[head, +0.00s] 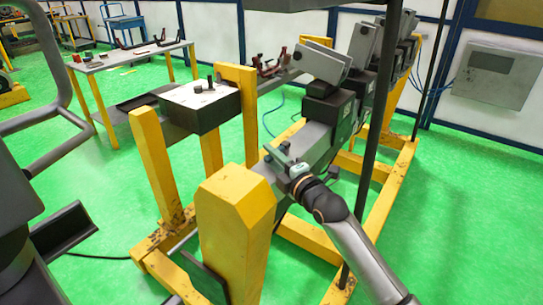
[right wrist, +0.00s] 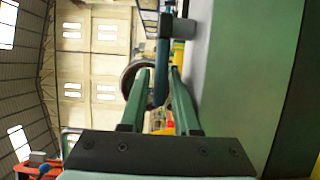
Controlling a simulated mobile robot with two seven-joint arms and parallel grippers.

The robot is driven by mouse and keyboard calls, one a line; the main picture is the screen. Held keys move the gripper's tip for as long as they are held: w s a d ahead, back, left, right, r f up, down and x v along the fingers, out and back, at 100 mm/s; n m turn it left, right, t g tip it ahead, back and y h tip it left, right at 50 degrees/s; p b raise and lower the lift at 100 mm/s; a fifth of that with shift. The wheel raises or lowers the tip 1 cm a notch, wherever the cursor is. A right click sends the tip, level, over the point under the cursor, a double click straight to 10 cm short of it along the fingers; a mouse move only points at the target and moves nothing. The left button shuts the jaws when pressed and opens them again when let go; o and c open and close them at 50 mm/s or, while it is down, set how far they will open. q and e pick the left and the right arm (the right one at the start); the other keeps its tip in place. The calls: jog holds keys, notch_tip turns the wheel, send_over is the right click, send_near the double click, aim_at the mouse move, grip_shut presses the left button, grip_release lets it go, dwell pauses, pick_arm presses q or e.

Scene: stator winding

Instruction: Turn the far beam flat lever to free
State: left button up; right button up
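The grey beam (head: 317,137) runs from the yellow post in front toward the back right. My right gripper (head: 277,156) is at the near part of this beam, with its green fingers beside the beam's top edge. In the right wrist view, its two green fingers (right wrist: 157,72) stand apart on either side of a narrow dark teal lever (right wrist: 160,62). My left gripper is not in view.
A yellow post (head: 235,225) stands close in front of the beam. Dark box-like units (head: 328,108) sit farther along it. A dark upright pole (head: 378,120) crosses the view on the right. A grey table (head: 133,57) stands back left, with open green floor around.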

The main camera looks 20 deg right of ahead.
jog(key=shift+c, duration=0.2)
grip_shut()
dwell(1.1)
